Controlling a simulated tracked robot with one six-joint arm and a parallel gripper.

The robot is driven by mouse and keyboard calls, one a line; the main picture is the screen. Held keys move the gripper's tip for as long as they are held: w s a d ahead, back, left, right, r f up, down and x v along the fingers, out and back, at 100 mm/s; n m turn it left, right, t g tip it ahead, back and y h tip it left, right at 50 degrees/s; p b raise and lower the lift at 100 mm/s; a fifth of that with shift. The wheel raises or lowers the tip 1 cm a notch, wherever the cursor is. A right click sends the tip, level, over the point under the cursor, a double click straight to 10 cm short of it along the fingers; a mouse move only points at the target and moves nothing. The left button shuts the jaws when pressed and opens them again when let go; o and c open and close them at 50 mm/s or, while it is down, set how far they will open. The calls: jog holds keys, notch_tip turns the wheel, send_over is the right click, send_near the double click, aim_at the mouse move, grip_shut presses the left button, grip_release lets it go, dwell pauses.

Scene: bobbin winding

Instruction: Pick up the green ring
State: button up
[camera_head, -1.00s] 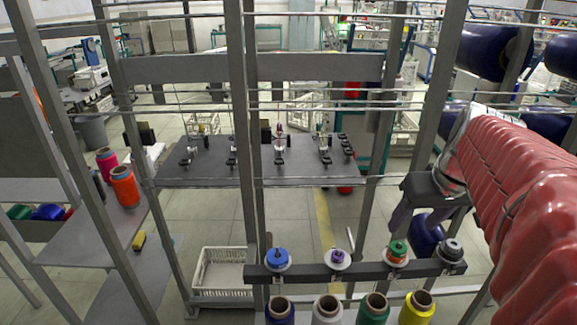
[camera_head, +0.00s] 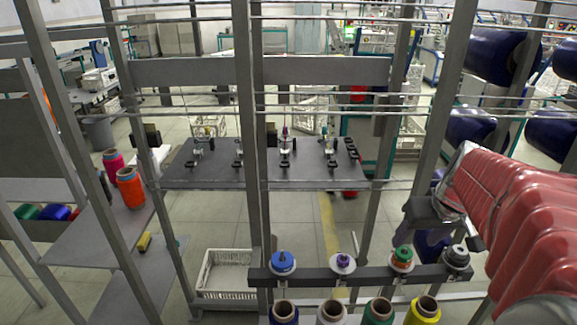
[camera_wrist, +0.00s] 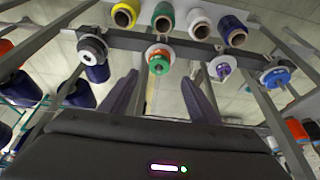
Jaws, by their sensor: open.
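The green ring (camera_head: 403,253) sits on the dark bar (camera_head: 372,273), on a peg with an orange and white piece under it. In the wrist view the green ring (camera_wrist: 159,67) shows near the upper middle, just beyond the fingertips. My gripper (camera_head: 440,228) is beyond and a little right of the ring in the head view, on the end of my red-sleeved arm. In the wrist view my gripper (camera_wrist: 160,84) has its two dark fingers wide apart, with nothing between them.
On the bar are a blue disc (camera_head: 282,262), a white and purple disc (camera_head: 343,262) and a grey and black one (camera_head: 457,257). Several thread cones, including a yellow one (camera_head: 424,309), stand close to the bar. Upright metal posts (camera_head: 248,150) frame the area.

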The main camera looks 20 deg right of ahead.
aim_at(406, 250)
jog(key=shift+x, duration=0.9)
jog(key=shift+x, duration=2.65)
jog(key=shift+d, duration=0.1)
jog(key=shift+c, duration=0.7)
jog(key=c, duration=1)
jog(key=shift+r, duration=0.1)
notch_tip(406, 250, up, 10)
jog(key=shift+f, duration=0.1)
